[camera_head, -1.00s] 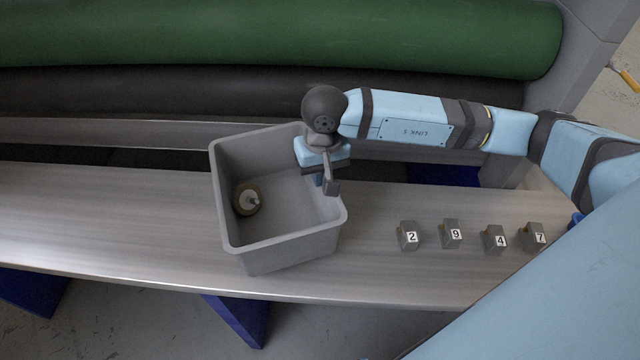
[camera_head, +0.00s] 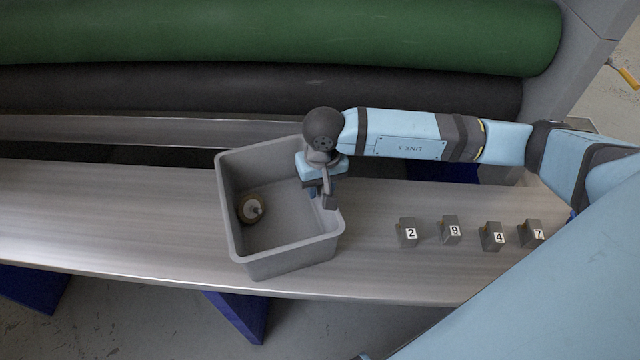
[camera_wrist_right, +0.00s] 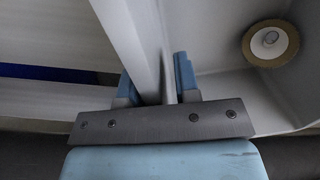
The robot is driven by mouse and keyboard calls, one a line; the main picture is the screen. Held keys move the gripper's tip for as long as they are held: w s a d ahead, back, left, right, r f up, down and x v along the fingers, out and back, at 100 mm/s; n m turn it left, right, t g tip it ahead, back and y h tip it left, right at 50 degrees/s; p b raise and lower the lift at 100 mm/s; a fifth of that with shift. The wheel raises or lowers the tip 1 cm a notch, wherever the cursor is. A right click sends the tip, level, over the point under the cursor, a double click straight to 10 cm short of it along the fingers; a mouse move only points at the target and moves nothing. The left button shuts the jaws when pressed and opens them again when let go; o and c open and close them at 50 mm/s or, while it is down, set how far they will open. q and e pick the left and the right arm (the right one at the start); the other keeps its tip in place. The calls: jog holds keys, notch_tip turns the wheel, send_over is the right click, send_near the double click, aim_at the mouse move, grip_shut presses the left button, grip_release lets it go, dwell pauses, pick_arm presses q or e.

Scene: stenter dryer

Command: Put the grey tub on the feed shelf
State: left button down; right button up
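The grey tub (camera_head: 285,262) is upright, at or just above the long brushed-metal shelf (camera_head: 120,215), which I take as the feed shelf. I cannot tell whether its base touches. A round tan-rimmed piece with a pale centre (camera_head: 251,209) lies inside, and also shows in the right wrist view (camera_wrist_right: 270,42). My right gripper (camera_head: 326,198) is at the tub's right wall. In the right wrist view its fingers (camera_wrist_right: 157,88) straddle that wall and look closed on it; their contact faces are hidden. My left gripper is not in view.
Several small grey blocks numbered 2 (camera_head: 408,233), 9 (camera_head: 451,230), 4 (camera_head: 492,236) and 7 (camera_head: 532,233) stand on the shelf right of the tub. Green (camera_head: 270,40) and black (camera_head: 240,88) rolls lie behind. The shelf left of the tub is clear.

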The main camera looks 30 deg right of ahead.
jog(key=shift+r, duration=0.2)
notch_tip(320, 180, up, 12)
jog(key=b, duration=0.2)
jog(key=shift+d, duration=0.25)
dwell(0.4)
jog(key=shift+s+f, duration=0.1)
jog(key=shift+s, duration=0.05)
